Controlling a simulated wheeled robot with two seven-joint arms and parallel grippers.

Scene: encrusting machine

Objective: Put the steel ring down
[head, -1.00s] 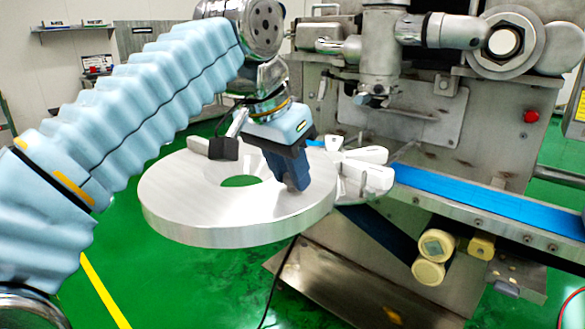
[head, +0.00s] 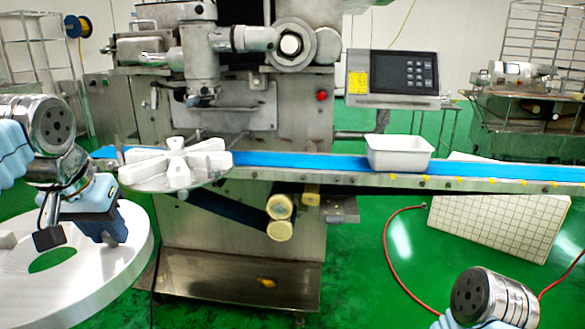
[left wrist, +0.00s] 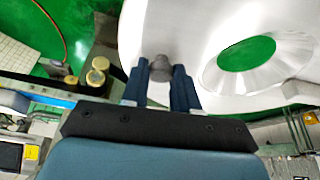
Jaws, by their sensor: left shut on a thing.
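The steel ring (head: 122,262) is a wide, flat, pale disc with a round hole. It hangs at the lower left of the head view, in the air over the green floor. My left gripper (head: 112,238) is at the ring's right part, and its fingers are shut on it. In the left wrist view the ring (left wrist: 215,25) fills the upper right, with the fingers of my left gripper (left wrist: 160,75) closed on a dark grey knob at its edge. My right arm's wrist shows at the lower right of the head view, but its gripper is out of view.
The encrusting machine (head: 250,110) stands ahead, with a blue conveyor belt (head: 300,160) running right. A white tray (head: 400,153) sits on the belt. A white star-shaped part (head: 175,165) is at the belt's left end. A white gridded block (head: 500,215) and red hose (head: 390,255) lie at right.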

